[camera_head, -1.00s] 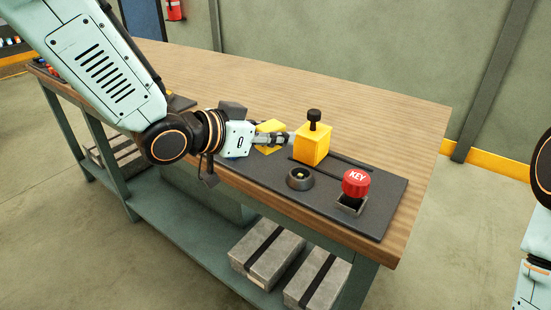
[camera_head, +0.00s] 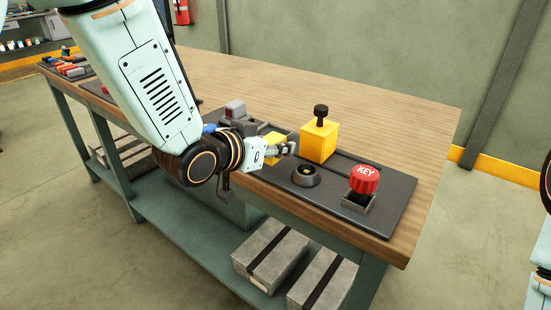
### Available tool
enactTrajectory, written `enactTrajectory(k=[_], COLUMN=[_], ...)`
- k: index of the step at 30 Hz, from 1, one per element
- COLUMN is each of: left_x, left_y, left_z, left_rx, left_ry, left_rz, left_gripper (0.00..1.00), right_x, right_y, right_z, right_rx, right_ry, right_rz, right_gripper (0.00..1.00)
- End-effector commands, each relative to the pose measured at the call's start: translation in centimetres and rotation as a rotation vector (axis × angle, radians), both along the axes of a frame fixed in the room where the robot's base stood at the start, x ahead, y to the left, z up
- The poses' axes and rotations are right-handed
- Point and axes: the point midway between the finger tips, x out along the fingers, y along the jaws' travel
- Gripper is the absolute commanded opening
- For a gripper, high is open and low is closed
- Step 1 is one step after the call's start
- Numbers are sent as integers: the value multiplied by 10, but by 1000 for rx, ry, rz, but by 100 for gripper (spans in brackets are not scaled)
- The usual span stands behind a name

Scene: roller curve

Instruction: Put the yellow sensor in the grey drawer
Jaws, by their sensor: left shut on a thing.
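My left gripper (camera_head: 287,148) is over the dark mat near the table's front edge, its fingers pointing right. It is shut on a yellow piece, which I take for the yellow sensor (camera_head: 273,138); the fingers and wrist hide much of it. Whether it clears the mat is hard to tell. A yellow cube with a black knob (camera_head: 319,142) stands on the mat just right of the fingertips, apart from them. A grey box-like front, perhaps the grey drawer (camera_head: 232,207), shows below the tabletop, partly behind my arm. My right gripper is not in view.
The dark mat (camera_head: 392,208) also holds a round black dock (camera_head: 306,176) and a red KEY knob (camera_head: 364,179) in a square socket. A grey block (camera_head: 235,110) is behind my wrist. Grey boxes (camera_head: 272,258) lie on the lower shelf. The tabletop's back is clear.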

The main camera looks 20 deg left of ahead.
Motion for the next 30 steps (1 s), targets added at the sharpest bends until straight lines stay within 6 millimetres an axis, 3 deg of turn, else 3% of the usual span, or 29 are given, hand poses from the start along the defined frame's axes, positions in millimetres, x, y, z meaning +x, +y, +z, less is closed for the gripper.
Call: enactTrajectory(k=[5, 18, 19, 22, 30], left_x=[0, 0, 0, 0, 0], left_y=[0, 0, 0, 0, 0], left_z=[-27, -32, -31, -31, -30], left_rx=[1, 0, 0, 0, 0], left_ry=[2, 0, 1, 1, 1], left_rz=[0, 0, 0, 0, 0], left_gripper=[0, 0, 34, 42, 42], right_x=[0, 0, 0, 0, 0], right_y=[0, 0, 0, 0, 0], right_z=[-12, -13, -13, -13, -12], right_rx=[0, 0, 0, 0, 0], right_ry=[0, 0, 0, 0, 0], right_rz=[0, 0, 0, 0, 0], right_gripper=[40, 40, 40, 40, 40])
